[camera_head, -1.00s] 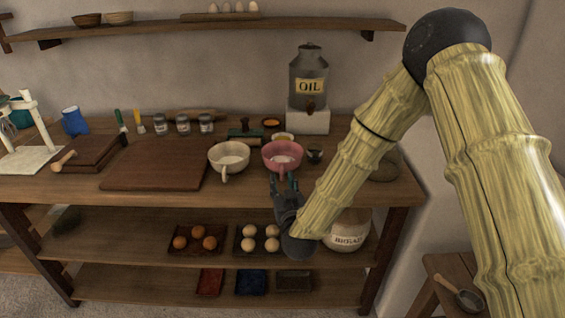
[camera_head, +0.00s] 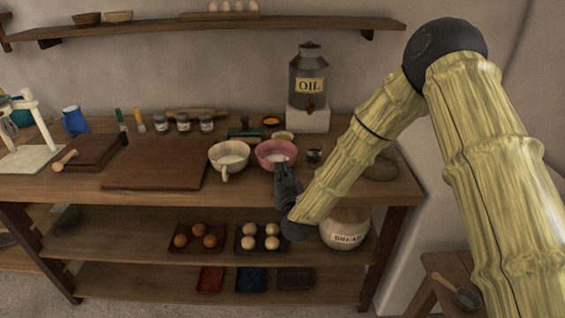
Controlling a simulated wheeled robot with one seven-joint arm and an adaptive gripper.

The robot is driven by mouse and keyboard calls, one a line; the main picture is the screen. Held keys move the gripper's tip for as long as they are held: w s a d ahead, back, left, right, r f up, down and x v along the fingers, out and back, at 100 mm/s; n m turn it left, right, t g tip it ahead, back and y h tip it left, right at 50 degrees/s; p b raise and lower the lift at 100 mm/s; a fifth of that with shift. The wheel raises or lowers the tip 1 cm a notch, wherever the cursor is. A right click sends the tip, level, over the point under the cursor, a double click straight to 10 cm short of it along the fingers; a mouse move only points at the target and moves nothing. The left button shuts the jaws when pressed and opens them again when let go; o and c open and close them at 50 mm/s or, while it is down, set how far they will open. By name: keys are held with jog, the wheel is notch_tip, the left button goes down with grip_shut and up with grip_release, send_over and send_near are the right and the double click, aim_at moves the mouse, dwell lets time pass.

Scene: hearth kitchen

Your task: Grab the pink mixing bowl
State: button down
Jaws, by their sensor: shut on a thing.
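The pink mixing bowl (camera_head: 270,147) stands on the wooden counter, right of the cream bowl and in front of the oil dispenser. My gripper (camera_head: 280,163) is at the bowl's front right rim, reaching in from the front over the counter edge. The gripper is shut on the near side of the bowl. The fingertips are small and partly overlap the bowl wall, so the exact grip is hard to make out. The bowl looks upright.
A cream bowl (camera_head: 229,155) with a handle stands close on the left. A small dark cup (camera_head: 314,155) is just right, and a small dish (camera_head: 283,136) is behind. The oil dispenser (camera_head: 309,82) stands behind right. A cutting board (camera_head: 155,164) lies left.

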jog(key=shift+r, duration=0.25)
dwell(0.3)
jog(key=shift+r+b, duration=0.4)
jog(key=shift+r, duration=1.25)
jog(key=s+r+b, duration=0.1)
jog(key=s+b, duration=0.1)
jog(key=s, duration=1.3)
jog(key=shift+s+a+r, duration=0.15)
jog(key=shift+s, duration=0.2)
jog(key=shift+s, duration=0.15)
dwell(1.7)
